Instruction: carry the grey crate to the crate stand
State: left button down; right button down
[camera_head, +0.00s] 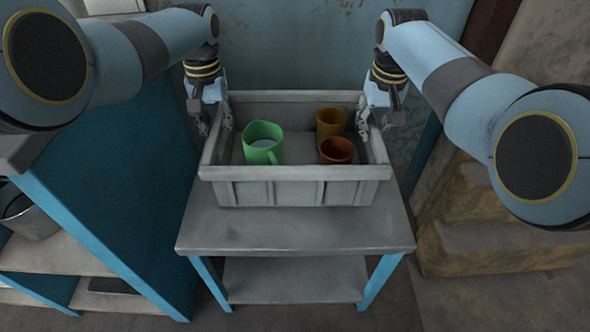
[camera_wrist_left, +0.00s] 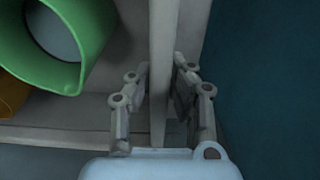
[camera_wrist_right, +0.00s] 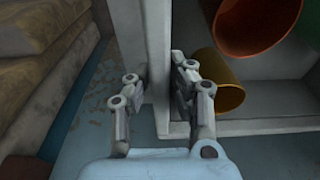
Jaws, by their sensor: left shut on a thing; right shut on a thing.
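The grey crate (camera_head: 290,190) is on or just above the small table with a grey top and blue legs (camera_head: 290,232); I cannot tell whether it touches. My right gripper (camera_head: 374,120) is shut on the right wall, also seen in the right wrist view (camera_wrist_right: 157,75).
A blue shelf unit (camera_head: 110,190) stands close on the left, with a metal pot (camera_head: 30,215) on it. Stacked brown sacks or blocks (camera_head: 480,220) lie on the right. A worn blue wall (camera_head: 290,50) is behind the crate. The table's lower shelf (camera_head: 290,280) is empty.

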pick_arm(q)
jog(key=shift+f, duration=0.35)
pick_arm(e)
jog(key=shift+f, duration=0.35)
pick_arm(q)
jog(key=shift+f, duration=0.4)
pick_arm(e)
jog(key=shift+f, duration=0.45)
pick_arm(q)
jog(key=c, duration=1.3)
grip_release()
pick_arm(e)
jog(key=c, duration=1.2)
grip_release()
pick_arm(q)
jog(key=shift+o, duration=0.2)
